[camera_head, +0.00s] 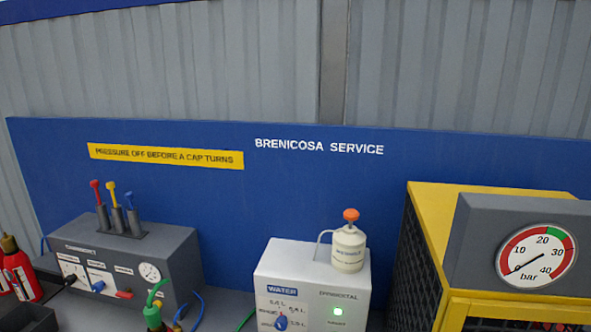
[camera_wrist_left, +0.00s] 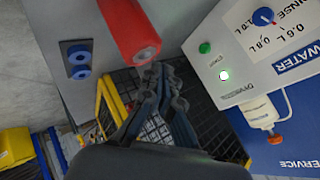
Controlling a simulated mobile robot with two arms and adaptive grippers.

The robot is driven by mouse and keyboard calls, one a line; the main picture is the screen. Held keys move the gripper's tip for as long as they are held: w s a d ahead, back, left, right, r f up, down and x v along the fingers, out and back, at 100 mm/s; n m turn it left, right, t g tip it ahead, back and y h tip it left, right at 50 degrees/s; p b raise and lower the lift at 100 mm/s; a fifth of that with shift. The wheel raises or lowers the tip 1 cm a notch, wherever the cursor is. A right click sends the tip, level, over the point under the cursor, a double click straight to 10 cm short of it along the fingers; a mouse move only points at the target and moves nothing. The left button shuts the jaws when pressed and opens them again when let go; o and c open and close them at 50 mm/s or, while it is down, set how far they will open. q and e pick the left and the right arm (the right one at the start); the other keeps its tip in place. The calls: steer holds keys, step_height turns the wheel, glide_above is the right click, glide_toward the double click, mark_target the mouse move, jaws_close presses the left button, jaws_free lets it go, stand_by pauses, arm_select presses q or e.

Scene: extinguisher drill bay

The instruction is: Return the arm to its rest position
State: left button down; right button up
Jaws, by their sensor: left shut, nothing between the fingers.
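My left gripper (camera_wrist_left: 164,72) shows in the left wrist view, its dark fingers together and empty. A red cylinder (camera_wrist_left: 130,28) lies just beyond the fingertips in that picture; I cannot tell how large the gap is. Neither gripper shows in the head view, and my right gripper is in no view.
In the head view, a white WATER box (camera_head: 312,262) with a lit green button carries a pump bottle (camera_head: 348,250). A grey box with levers (camera_head: 120,262) and red bottles (camera_head: 20,270) stand left. A yellow-framed cage (camera_head: 425,225) and pressure gauge (camera_head: 536,254) stand right.

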arm_select(q)
steer(key=s+a+n+g+y, duration=0.2)
steer(key=s+a+n+y, duration=0.1)
steer(key=s+a+n, duration=0.7)
steer(key=s+a+n+g+y, duration=0.2)
steer(key=s+a+n+y, duration=0.1)
steer(key=s+a+n, duration=0.65)
steer(key=s+d+f+m+b, duration=0.15)
steer(key=f+b, duration=0.25)
steer(key=f, duration=1.1)
steer(key=s+d+f+b, duration=0.1)
steer(key=d+f+b, duration=0.15)
steer(key=f, duration=1.35)
steer(key=s+a+f+g+b, duration=0.1)
steer(key=s+f+b, duration=0.3)
steer(key=s+f, duration=0.4)
steer(key=s+a+f+g+b, duration=0.1)
steer(key=s+a+f+b, duration=0.2)
steer(key=s+f, duration=0.6)
step_height(320, 180, down, 8)
steer(key=shift+s+f+m+y+b, duration=0.15)
steer(key=shift+m+y+b, duration=0.15)
steer(key=shift+b, duration=0.15)
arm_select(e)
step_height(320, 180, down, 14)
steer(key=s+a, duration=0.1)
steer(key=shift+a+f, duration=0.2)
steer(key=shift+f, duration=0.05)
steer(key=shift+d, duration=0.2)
